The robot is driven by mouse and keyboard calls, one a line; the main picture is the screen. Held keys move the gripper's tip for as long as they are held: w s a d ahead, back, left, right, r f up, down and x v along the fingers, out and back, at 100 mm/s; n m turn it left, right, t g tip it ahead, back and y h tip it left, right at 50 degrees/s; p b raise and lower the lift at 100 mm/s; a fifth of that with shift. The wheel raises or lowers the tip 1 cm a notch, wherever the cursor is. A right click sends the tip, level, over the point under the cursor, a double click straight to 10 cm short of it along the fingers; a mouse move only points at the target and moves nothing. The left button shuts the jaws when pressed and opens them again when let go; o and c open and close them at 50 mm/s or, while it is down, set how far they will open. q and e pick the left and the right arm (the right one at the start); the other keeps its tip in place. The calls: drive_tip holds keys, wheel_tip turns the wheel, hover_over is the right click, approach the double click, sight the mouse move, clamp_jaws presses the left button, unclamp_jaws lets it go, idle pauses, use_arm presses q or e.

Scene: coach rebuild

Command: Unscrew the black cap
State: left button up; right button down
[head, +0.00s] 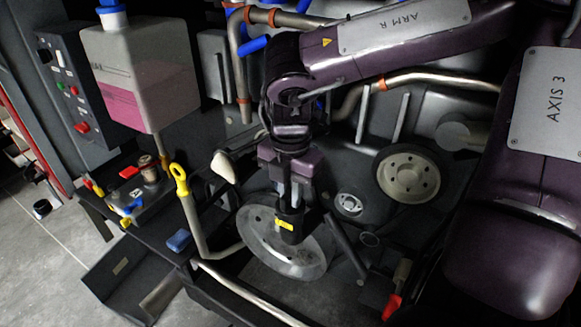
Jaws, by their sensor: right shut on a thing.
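My right arm comes in from the right, and my right gripper (290,190) points down in the middle of the engine bay. Its jaws are shut on a black cylindrical piece with a yellow mark, which I take to be the black cap (291,228). The cap is in front of a large grey metal disc (262,240), roughly upright. What lies under the cap is hidden, so I cannot tell whether it is seated or free. My left gripper is out of view.
A white tank (155,70) with pink fluid stands at the left. A yellow-ringed dipstick (180,180) rises left of the disc. A pulley (408,175) is to the right. Metal pipes (440,80) run behind. A red-tipped lever (392,305) sits at lower right.

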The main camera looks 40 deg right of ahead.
drive_tip(key=shift+r+n, duration=0.1)
drive_tip(key=shift+n, duration=0.2)
drive_tip(key=n, duration=0.3)
drive_tip(key=c, duration=1.3)
unclamp_jaws()
drive_tip(key=shift+c, duration=0.2)
drive_tip(key=shift+o, duration=0.4)
drive_tip(key=o, duration=0.3)
drive_tip(key=shift+o, duration=0.2)
